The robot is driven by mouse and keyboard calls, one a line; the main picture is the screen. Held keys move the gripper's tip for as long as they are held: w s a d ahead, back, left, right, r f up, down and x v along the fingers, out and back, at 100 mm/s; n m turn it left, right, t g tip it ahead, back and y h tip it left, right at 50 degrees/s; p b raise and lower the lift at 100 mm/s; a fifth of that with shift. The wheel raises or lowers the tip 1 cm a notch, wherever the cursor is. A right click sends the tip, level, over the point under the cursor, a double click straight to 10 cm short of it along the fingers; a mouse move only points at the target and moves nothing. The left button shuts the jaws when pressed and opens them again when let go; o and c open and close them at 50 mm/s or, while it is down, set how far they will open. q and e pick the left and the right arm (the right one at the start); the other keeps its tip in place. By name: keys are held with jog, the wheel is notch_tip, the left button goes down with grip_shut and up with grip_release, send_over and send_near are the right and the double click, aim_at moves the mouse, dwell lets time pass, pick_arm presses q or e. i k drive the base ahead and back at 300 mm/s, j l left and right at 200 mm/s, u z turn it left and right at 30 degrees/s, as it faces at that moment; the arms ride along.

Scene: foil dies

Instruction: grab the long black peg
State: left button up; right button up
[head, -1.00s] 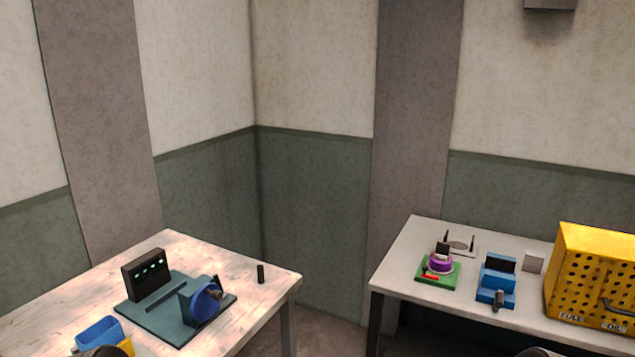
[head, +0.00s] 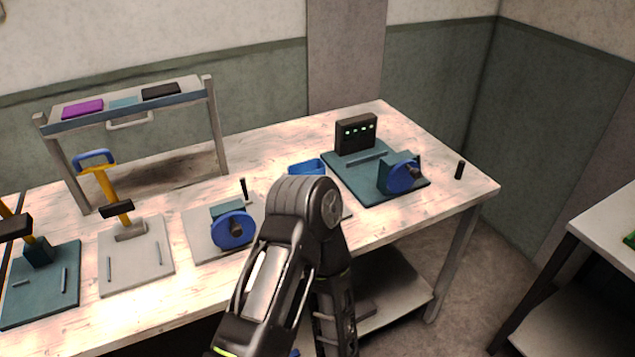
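A short upright black peg (head: 459,170) stands alone near the right end of the wooden table. Another thin black peg (head: 243,188) stands upright behind the blue wheel on a pale grey plate, left of my arm. I cannot tell from their size in the picture which is the long one. One of my arms fills the lower middle, its bent elbow hiding part of the table; neither gripper is visible.
A teal fixture (head: 385,190) with a blue wheel and black light box (head: 356,133) lies left of the right-hand peg. A blue bin (head: 307,168) is partly hidden by my arm. Lever presses (head: 128,228) and a rack (head: 130,115) stand left. Another table (head: 612,225) is right.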

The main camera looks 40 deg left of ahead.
aim_at(462, 165)
jog(key=i+j+z, duration=0.1)
jog(key=i+z, duration=0.2)
jog(key=i, duration=0.25)
jog(key=i+j+z, duration=0.35)
jog(key=i, duration=0.2)
jog(key=l, duration=0.1)
